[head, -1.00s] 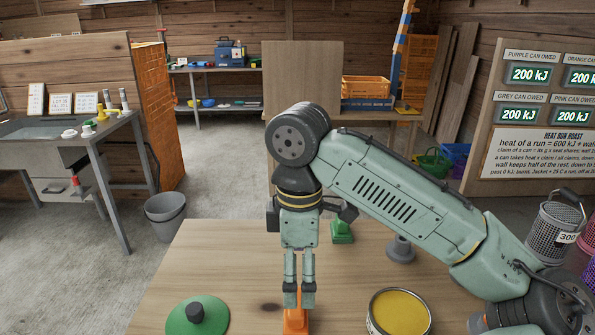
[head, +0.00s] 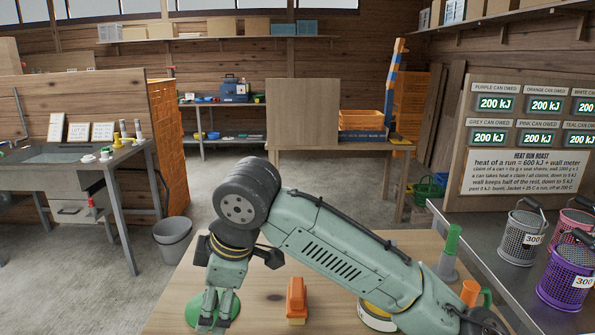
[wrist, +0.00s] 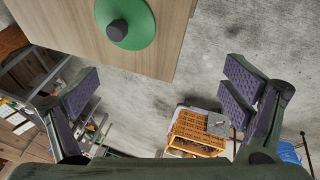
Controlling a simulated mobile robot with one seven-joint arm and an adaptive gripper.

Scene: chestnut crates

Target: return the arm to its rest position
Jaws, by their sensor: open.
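My arm is bent over the wooden table (head: 262,292), and its link slopes down to the lower right. My gripper (head: 210,322) hangs at the table's left part, in front of the green disc (head: 192,310) in the head view. In the wrist view its two padded fingers stand wide apart with nothing between them (wrist: 162,92). The green disc with its dark knob also shows there on the table (wrist: 146,32). An orange object (head: 297,300) stands on the table right of my gripper, apart from it.
A can (head: 376,318) is partly hidden under my arm. A green-topped grey piece (head: 447,262) stands near the table's right side. Wire baskets (head: 520,238) stand on a metal bench at right. A grey bucket (head: 173,240) is on the floor at left, beside the sink bench (head: 127,158).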

